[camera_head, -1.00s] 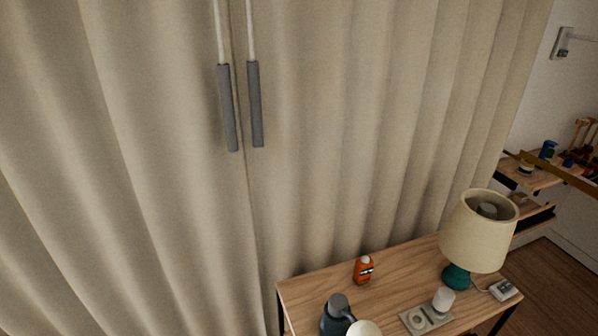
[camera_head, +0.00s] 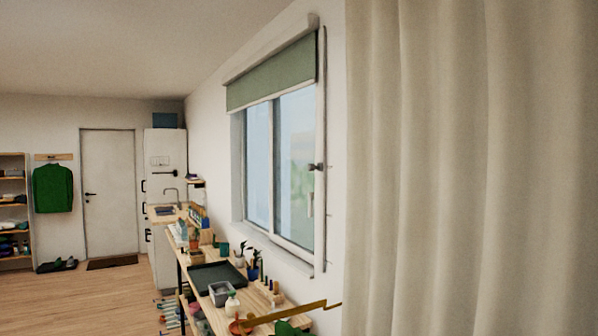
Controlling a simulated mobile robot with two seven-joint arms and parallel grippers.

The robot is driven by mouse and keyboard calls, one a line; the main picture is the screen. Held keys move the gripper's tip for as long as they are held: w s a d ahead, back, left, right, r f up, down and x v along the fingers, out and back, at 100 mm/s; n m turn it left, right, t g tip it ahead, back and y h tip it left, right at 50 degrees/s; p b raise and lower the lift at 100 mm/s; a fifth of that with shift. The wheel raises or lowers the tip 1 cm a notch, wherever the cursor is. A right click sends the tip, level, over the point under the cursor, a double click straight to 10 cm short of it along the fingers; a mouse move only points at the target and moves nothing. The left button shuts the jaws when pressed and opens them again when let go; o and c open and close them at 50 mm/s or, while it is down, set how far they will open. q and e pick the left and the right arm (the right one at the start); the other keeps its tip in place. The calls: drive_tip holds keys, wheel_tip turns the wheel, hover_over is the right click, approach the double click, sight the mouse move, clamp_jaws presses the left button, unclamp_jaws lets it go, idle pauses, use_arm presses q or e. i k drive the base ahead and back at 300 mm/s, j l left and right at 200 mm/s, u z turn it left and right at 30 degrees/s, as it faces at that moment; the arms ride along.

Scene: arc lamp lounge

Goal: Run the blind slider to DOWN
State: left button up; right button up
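A green roller blind (camera_head: 275,73) hangs partly lowered over the top of a window (camera_head: 282,170) on the wall in the middle of the head view. A slim upright rail (camera_head: 321,225) runs along the window's right side. A small dark knob or handle (camera_head: 316,166) sits about midway up it; I cannot tell whether it is the blind slider. No DOWN marking can be read. Neither of my grippers is in view.
A beige curtain (camera_head: 450,170) fills the right side, close by. Below the window a long wooden bench holds a dark tray (camera_head: 216,277), a grey bin (camera_head: 222,292) and plants. A brass-coloured bar (camera_head: 290,316) crosses its near end. Wooden floor (camera_head: 95,300) is clear at left.

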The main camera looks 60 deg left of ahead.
sight(319, 167)
drive_tip(key=u, duration=2)
drive_tip(key=i+j, duration=0.1)
drive_tip(key=i, duration=0.3)
drive_tip(key=i+j+z, duration=0.2)
drive_tip(key=i+z, duration=0.15)
drive_tip(key=i, duration=0.15)
drive_tip(key=i+j+z, duration=0.35)
drive_tip(key=i, duration=0.15)
